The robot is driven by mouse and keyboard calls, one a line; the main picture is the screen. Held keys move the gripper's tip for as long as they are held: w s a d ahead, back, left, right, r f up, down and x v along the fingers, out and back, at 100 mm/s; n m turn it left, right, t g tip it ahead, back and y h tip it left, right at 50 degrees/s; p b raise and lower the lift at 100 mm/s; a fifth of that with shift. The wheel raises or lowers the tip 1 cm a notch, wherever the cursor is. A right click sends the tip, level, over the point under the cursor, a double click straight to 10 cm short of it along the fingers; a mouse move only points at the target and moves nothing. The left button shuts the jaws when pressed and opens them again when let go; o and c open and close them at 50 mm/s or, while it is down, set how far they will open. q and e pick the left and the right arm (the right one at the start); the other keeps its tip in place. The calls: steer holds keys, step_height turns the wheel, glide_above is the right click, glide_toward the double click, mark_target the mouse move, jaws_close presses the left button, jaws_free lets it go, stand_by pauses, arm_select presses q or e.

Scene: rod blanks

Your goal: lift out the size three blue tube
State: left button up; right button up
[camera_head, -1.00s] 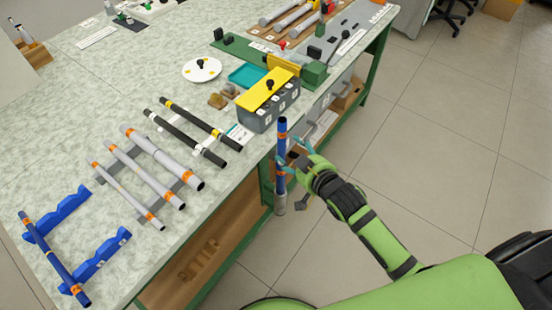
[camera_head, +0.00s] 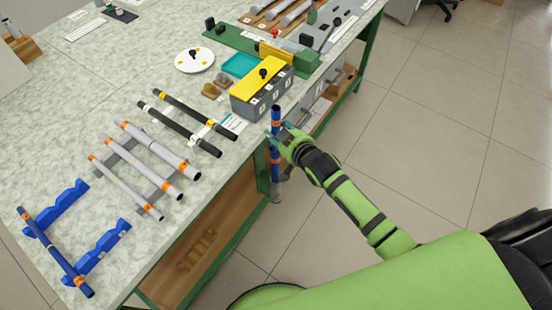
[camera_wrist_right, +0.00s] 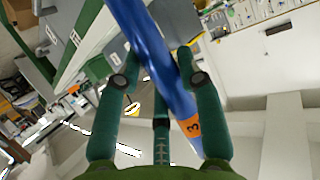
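The size three tube (camera_head: 276,148) is blue with orange bands and stands upright just off the table's front edge. My right gripper (camera_head: 278,131) is around the upper part of the tube, one finger on each side. My left gripper is not in view.
The table (camera_head: 105,105) holds grey tubes (camera_head: 150,165), black tubes (camera_head: 185,128) and another blue tube (camera_head: 52,250) on blue supports (camera_head: 105,245). A grey box with a yellow lid (camera_head: 262,76) stands close behind the upright tube. Open floor lies to the right.

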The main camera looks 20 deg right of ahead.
steer(key=shift+r, duration=0.1)
stand_by(0.3)
step_height(320, 180, up, 28)
steer(key=shift+f+p, duration=0.1)
steer(key=shift+p, duration=0.3)
stand_by(0.4)
